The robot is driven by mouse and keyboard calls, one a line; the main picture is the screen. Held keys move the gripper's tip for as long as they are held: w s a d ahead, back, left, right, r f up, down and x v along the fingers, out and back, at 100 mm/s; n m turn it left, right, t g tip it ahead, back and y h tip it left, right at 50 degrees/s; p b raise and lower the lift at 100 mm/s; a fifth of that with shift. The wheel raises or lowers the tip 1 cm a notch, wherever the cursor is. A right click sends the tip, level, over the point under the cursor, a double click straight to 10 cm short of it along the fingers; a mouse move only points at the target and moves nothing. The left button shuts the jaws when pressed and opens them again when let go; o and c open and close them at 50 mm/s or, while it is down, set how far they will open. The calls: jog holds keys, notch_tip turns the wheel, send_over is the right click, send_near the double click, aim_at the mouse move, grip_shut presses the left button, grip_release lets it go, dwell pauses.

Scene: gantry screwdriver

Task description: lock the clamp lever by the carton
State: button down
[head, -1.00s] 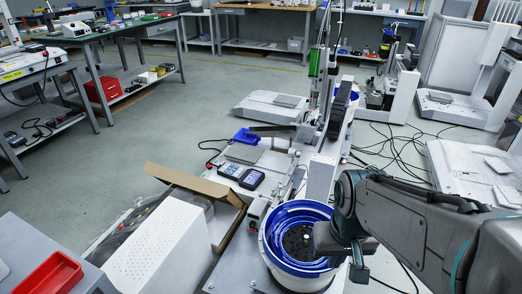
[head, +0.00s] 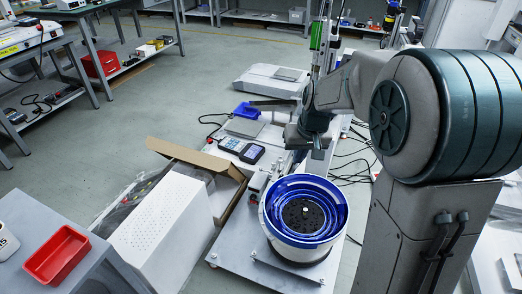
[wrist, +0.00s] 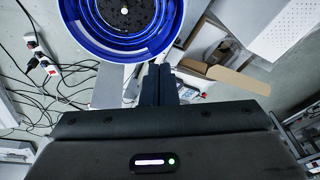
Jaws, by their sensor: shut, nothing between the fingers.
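The open brown carton (head: 232,170) stands at the left edge of the machine base in the head view. It also shows at the upper right of the wrist view (wrist: 228,79). I cannot pick out the clamp lever with certainty; small fittings crowd the strip between the carton and the blue bowl, partly behind my arm. My gripper (head: 297,138) is above the machine, beyond the bowl and to the right of the carton. In the wrist view its dark fingers (wrist: 160,74) are together and empty, below the bowl's rim and left of the carton.
A blue-lined feeder bowl (head: 335,212) stands at the front of the machine; it fills the wrist view's top (wrist: 85,48). A white perforated box (head: 165,232) is left of the carton. Cables cover the floor at right.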

jog(key=w+a+f+n, duration=0.1)
jog(key=w+a+f, duration=0.2)
jog(key=w+f, duration=0.2)
jog(key=w+a+f+n+t+p, duration=0.1)
jog(key=w+a+f, duration=0.3)
jog(key=w, duration=0.7)
jog(key=w+a+f+t+p, duration=0.1)
jog(key=w+a+f, duration=0.2)
jog(key=w+f, duration=0.3)
jog(key=shift+w+a+n, duration=0.25)
jog(key=shift+w+n, duration=0.15)
jog(key=shift+w, duration=0.65)
jog(key=shift+f, duration=0.2)
jog(key=shift+w+a+f+b, duration=0.15)
jog(key=shift+f+b, duration=0.9)
jog(key=shift+f, duration=0.85)
jog(key=shift+w+f+b, duration=0.15)
jog(key=shift+f+b, duration=0.85)
jog(key=shift+f, duration=0.9)
jog(key=shift+w+a+f+b, duration=0.15)
jog(key=shift+f+b, duration=0.9)
jog(key=shift+f, duration=0.85)
jog(key=shift+d, duration=0.1)
